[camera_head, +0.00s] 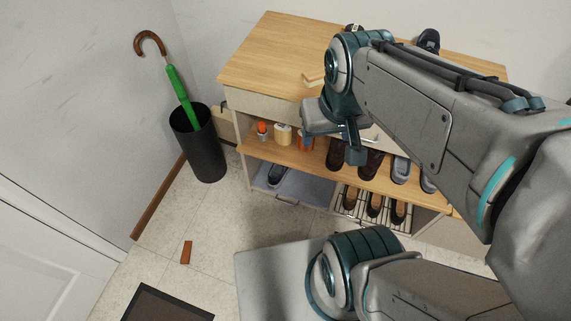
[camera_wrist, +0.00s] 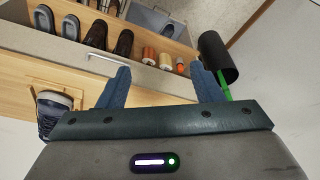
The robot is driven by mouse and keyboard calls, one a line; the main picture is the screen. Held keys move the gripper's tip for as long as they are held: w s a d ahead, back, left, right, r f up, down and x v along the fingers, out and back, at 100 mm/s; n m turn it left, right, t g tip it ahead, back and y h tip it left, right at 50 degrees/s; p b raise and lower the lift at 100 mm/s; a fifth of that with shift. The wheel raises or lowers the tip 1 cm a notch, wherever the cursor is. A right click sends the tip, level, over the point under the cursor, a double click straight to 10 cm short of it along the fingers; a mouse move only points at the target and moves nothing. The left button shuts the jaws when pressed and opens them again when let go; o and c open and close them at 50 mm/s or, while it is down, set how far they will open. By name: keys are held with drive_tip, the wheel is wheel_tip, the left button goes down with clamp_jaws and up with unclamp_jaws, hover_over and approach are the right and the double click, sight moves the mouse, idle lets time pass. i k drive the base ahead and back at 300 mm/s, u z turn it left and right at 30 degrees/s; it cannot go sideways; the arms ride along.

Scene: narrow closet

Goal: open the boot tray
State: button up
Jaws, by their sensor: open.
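The boot tray appears to be the grey tray (camera_head: 312,191) low in the left bay of the wooden shoe bench, with a dark shoe (camera_head: 276,175) on it. It also shows at the top of the wrist view (camera_wrist: 148,20), upside down. My gripper (camera_head: 335,143) is above the bench's front edge, higher than the tray and apart from it. In the wrist view my gripper (camera_wrist: 162,78) has its two blue fingers spread, with nothing between them. My arm hides part of the bench's right side.
The wooden bench (camera_head: 262,50) has a pale drawer front (camera_head: 257,104) and a shelf with bottles (camera_head: 283,134) and shoes (camera_head: 401,168). A wire rack (camera_head: 350,212) holds shoes at lower right. A black umbrella bin (camera_head: 200,150) stands left. Floor before the bench is partly clear; a brown block (camera_head: 186,252) lies there.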

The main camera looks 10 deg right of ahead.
sight(316, 191)
drive_tip(key=u, duration=0.95)
drive_tip(key=k, duration=1.2)
drive_tip(key=u, duration=1.2)
drive_tip(key=i, duration=0.55)
drive_tip(key=z, duration=0.45)
drive_tip(key=i, duration=1.2)
drive_tip(key=z, duration=1.55)
drive_tip(key=i, duration=0.6)
drive_tip(key=z, duration=0.65)
